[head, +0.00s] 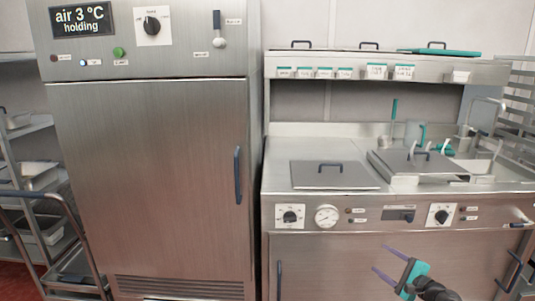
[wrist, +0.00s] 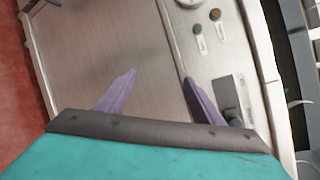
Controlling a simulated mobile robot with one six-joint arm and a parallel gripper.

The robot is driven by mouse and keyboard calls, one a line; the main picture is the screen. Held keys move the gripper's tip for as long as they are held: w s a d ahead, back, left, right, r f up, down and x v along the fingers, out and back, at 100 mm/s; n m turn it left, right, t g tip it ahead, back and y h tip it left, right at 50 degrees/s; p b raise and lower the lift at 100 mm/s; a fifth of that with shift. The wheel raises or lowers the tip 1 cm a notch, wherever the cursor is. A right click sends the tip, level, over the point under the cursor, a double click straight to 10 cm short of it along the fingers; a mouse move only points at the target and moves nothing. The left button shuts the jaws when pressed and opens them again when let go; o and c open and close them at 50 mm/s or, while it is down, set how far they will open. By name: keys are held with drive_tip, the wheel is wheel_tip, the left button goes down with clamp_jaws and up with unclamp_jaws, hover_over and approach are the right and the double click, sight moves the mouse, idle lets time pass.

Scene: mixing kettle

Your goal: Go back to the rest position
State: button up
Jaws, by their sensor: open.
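My gripper (head: 388,262) is at the lower right of the head view, in front of the steel kettle unit (head: 345,250). Its two purple fingers are apart with nothing between them. In the wrist view my gripper (wrist: 158,88) also shows open and empty, with the unit's steel front (wrist: 95,45) and part of its control panel (wrist: 205,15) beyond the fingers. The fingers appear clear of the panel, but the exact gap cannot be told.
A tall steel cabinet (head: 160,180) with a closed door stands at left. A flat lid (head: 335,175) and a larger lid (head: 418,162) lie on the unit's top. A shelf (head: 385,70) runs above. A trolley with trays (head: 45,215) stands far left.

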drive_tip(key=s+a+f+n+g+y+p, duration=0.1)
drive_tip(key=s+a+f+n+g+p, duration=0.15)
drive_tip(key=a+f, duration=0.45)
drive_tip(key=s+a+f+n+g+y+p, duration=0.1)
drive_tip(key=s+a+f+n+g+p, duration=0.15)
drive_tip(key=a, duration=0.95)
drive_tip(key=s+a+f+n+g+y+p, duration=0.1)
drive_tip(key=s+a+f+g+y, duration=0.15)
drive_tip(key=a+f, duration=0.5)
drive_tip(key=s+a+f+n+g+h+p, duration=0.1)
drive_tip(key=s+a+f+n+g+p, duration=0.25)
drive_tip(key=s+a, duration=0.5)
drive_tip(key=s+a+f+n+g+h+p, duration=0.1)
drive_tip(key=s+a+f+n+g+h, duration=0.2)
drive_tip(key=s, duration=0.6)
drive_tip(key=s+a+f+n+g+p, duration=0.15)
drive_tip(key=s+f+g, duration=0.25)
drive_tip(key=s, duration=0.5)
drive_tip(key=s+d+f+n+g+h, duration=0.1)
drive_tip(key=s+d+n+g+h, duration=0.1)
drive_tip(key=s+d+n+h, duration=0.3)
drive_tip(key=s+d+n, duration=0.1)
drive_tip(key=s+d, duration=0.3)
drive_tip(key=d, duration=0.2)
drive_tip(key=shift+d+f+g+h, duration=0.3)
drive_tip(key=shift+h, duration=0.05)
drive_tip(key=shift+a, duration=0.1)
